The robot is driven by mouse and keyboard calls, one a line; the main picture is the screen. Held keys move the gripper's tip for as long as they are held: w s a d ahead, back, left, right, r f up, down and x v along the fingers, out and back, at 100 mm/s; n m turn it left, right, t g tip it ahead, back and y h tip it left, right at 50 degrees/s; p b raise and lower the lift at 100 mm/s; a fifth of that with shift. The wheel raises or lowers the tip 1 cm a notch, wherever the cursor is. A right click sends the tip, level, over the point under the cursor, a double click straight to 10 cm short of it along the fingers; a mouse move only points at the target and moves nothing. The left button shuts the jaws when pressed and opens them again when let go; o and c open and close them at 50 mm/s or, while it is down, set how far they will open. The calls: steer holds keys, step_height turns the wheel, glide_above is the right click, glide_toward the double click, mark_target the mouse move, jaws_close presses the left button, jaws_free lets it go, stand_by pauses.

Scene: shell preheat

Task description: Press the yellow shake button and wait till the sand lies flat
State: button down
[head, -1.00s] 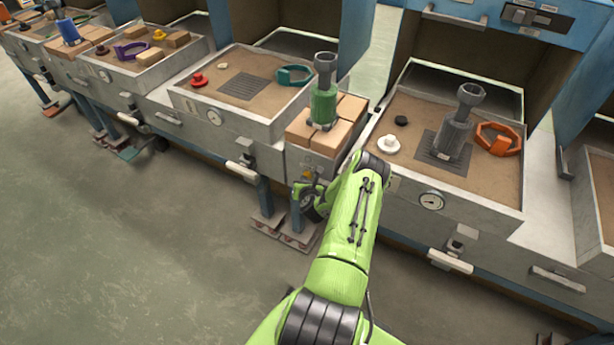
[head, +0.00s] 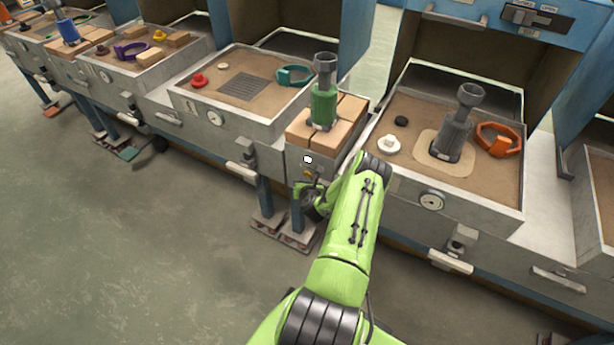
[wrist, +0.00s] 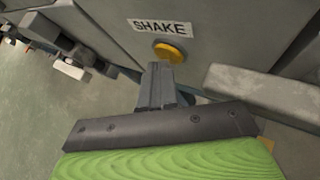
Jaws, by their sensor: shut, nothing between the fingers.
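The yellow button (wrist: 171,51) sits on a grey panel under a SHAKE label (wrist: 162,26) in the wrist view. In the head view the button (head: 308,174) is a small spot on the panel below the wooden blocks. My gripper (wrist: 160,66) is shut and empty, its tips just below the button; I cannot tell if they touch it. In the right sand tray (head: 402,180), a smooth, paler patch of sand (head: 428,158) surrounds the base of a dark grey pattern (head: 456,132), and no grate shows there.
A green tool (head: 323,100) stands on wooden blocks (head: 348,108). An orange ring (head: 484,141) and a white knob (head: 389,145) lie in the right tray. The left tray shows a bare grate (head: 244,86).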

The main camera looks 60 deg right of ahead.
steer(key=shift+s+a, duration=0.1)
steer(key=shift+a, duration=0.55)
steer(key=shift+a, duration=0.1)
steer(key=shift+s+a+p, duration=0.2)
steer(key=shift+a+p, duration=0.3)
steer(key=shift+a, duration=1.9)
